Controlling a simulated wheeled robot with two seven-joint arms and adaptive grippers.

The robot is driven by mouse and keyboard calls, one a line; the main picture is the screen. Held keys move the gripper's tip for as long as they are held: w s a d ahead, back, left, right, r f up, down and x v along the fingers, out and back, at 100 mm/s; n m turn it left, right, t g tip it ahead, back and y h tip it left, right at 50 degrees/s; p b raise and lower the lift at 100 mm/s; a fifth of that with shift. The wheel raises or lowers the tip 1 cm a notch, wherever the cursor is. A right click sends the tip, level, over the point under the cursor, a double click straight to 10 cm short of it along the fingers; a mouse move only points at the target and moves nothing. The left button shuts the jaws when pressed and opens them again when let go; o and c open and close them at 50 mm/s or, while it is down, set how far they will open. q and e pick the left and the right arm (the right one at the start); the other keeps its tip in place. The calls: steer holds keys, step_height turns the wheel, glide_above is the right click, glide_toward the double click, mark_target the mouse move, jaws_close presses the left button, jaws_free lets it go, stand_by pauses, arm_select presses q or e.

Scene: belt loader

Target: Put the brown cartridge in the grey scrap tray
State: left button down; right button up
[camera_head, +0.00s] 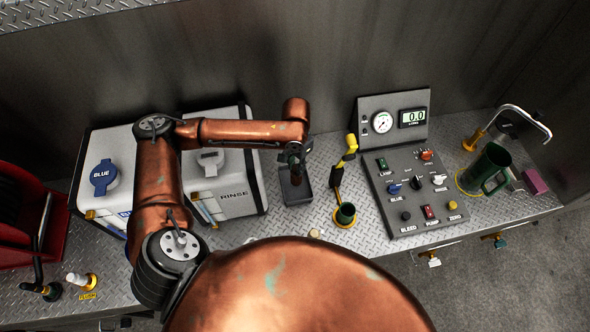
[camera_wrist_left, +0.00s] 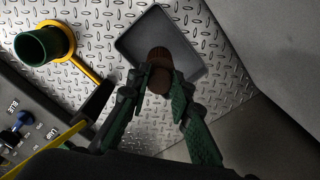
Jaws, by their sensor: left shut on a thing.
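The brown cartridge (camera_wrist_left: 159,58) shows in the left wrist view between the two dark green fingers of my left gripper (camera_wrist_left: 160,82). The gripper is shut on it. In that view the cartridge lies in front of the grey scrap tray (camera_wrist_left: 138,42), overlapping its floor; how far above the floor it is I cannot tell. In the head view my left gripper (camera_head: 294,158) is over the back of the grey scrap tray (camera_head: 298,196), and I cannot make out the cartridge there. My right gripper is not in view.
Left of the tray stands the white RINSE box (camera_head: 238,184). To its right are a yellow-ringed holder with a dark green cup (camera_head: 346,214) and the control panel (camera_head: 412,190). A green mug (camera_head: 484,170) stands further right. The wall is close behind.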

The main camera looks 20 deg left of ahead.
arm_select(q)
steer(key=shift+w+a+f, duration=0.2)
steer(key=shift+f, duration=0.15)
step_height(320, 180, down, 3)
steer(key=shift+a+f+p, duration=0.1)
steer(key=shift+f+p, duration=0.05)
steer(key=shift+p, duration=0.15)
steer(key=c, duration=2.1)
jaws_free()
steer(key=shift+f, duration=0.1)
steer(key=o, duration=0.4)
steer(key=shift+c, duration=0.2)
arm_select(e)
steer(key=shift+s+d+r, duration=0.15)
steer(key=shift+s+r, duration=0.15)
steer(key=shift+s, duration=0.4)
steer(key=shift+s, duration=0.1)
